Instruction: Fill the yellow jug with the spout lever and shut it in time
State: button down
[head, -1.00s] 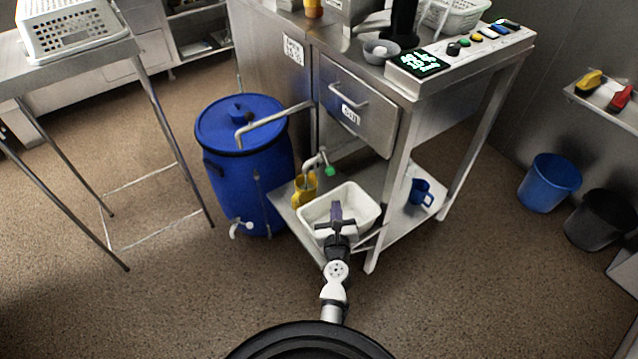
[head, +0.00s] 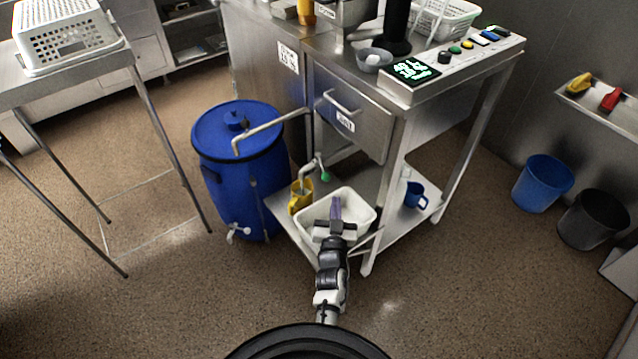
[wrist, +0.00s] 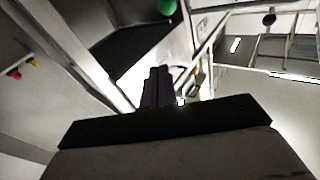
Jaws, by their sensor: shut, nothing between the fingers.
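The yellow jug (head: 300,196) stands on the low shelf of the steel cart, at its left end, under the bent spout pipe. The spout lever has a green knob (head: 325,175) to the right of the jug; a green ball at the top of the wrist view (wrist: 167,6) looks like the same knob. My gripper (head: 336,206) is shut and empty, over the white tub and to the right of and nearer than the jug. Its closed fingers also show in the wrist view (wrist: 158,86). The jug's inside and any water flow cannot be made out.
The white tub (head: 368,217) sits on the low shelf (head: 397,226) with a blue jug (head: 415,196) to its right. A blue barrel (head: 240,170) stands left of the cart. The drawer (head: 350,112) overhangs the shelf. A cart leg (head: 380,235) rises right of my arm.

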jog(key=a+f+n+g+y+p, duration=0.15)
jog(key=a+n+y, duration=0.4)
jog(key=n, duration=1.45)
jog(key=b, duration=0.3)
send_near(322, 167)
jog(key=shift+w+a, duration=1.3)
jog(key=shift+a, duration=0.2)
